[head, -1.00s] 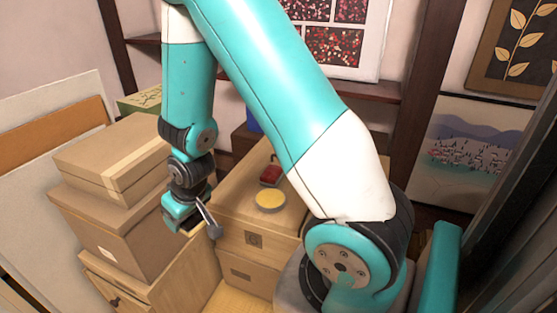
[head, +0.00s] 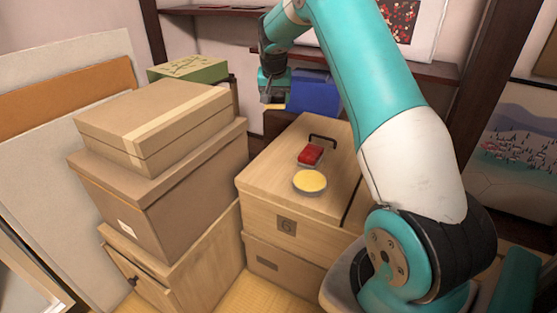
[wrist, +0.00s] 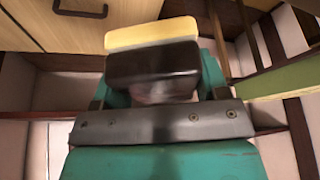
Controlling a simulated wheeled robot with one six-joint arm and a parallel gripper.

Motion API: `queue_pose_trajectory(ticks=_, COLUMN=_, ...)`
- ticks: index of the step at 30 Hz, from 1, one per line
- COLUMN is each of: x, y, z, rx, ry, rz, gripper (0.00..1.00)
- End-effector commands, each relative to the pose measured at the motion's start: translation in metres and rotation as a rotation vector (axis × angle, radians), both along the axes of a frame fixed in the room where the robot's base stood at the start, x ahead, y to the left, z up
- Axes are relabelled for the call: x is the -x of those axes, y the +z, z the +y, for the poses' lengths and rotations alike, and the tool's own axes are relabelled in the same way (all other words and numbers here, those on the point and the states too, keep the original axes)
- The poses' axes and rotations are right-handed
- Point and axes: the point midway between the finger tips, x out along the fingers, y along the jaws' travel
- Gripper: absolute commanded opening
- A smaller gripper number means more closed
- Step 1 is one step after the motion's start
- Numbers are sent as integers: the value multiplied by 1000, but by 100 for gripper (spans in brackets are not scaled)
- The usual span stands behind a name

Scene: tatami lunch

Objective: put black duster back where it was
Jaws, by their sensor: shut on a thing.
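My gripper (head: 273,97) is raised at the upper middle of the head view, left of the blue container and above the back of the wooden chest. It is shut on the black duster, a dark block (wrist: 152,64) with a pale yellow pad (wrist: 150,33) in the wrist view. In the head view only a small yellow edge of the duster (head: 276,106) shows below the jaws. The duster is held in the air, apart from the surfaces around it. The fingertips are partly hidden behind it.
The wooden chest (head: 262,185) carries a red block (head: 311,154), a round yellow-topped tin (head: 310,182) and a black handle (head: 323,139). A blue container (head: 314,95) stands behind it. Stacked cardboard boxes (head: 160,185) and a green box (head: 188,69) stand left. A dark shelf (head: 430,71) runs behind.

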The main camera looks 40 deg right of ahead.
Motion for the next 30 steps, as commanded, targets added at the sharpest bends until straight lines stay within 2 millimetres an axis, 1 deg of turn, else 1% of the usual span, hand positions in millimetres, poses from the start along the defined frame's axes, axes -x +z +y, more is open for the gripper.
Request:
queue_pose_trajectory(ticks=1, x=-1, y=0, z=-9, rx=-2, ry=-26, rz=-4, gripper=38)
queue_pose_trajectory(ticks=3, x=-2, y=1, z=-14, rx=-6, ry=-48, rz=-5, gripper=38)
queue_pose_trajectory(ticks=5, x=-2, y=-5, z=-16, rx=-8, ry=-56, rz=-3, gripper=38)
queue_pose_trajectory(ticks=8, x=-2, y=-27, z=-16, rx=-10, ry=-57, rz=0, gripper=38)
queue_pose_trajectory(ticks=15, x=-3, y=-96, z=-15, rx=-9, ry=-53, rz=-2, gripper=38)
queue_pose_trajectory(ticks=18, x=-3, y=-121, z=-15, rx=-9, ry=-53, rz=-2, gripper=38)
queue_pose_trajectory(ticks=21, x=-3, y=-138, z=-15, rx=-8, ry=-53, rz=-4, gripper=38)
queue_pose_trajectory(ticks=28, x=-3, y=-156, z=-15, rx=-7, ry=-53, rz=-5, gripper=38)
queue_pose_trajectory(ticks=30, x=-3, y=-165, z=-15, rx=-7, ry=-53, rz=-4, gripper=38)
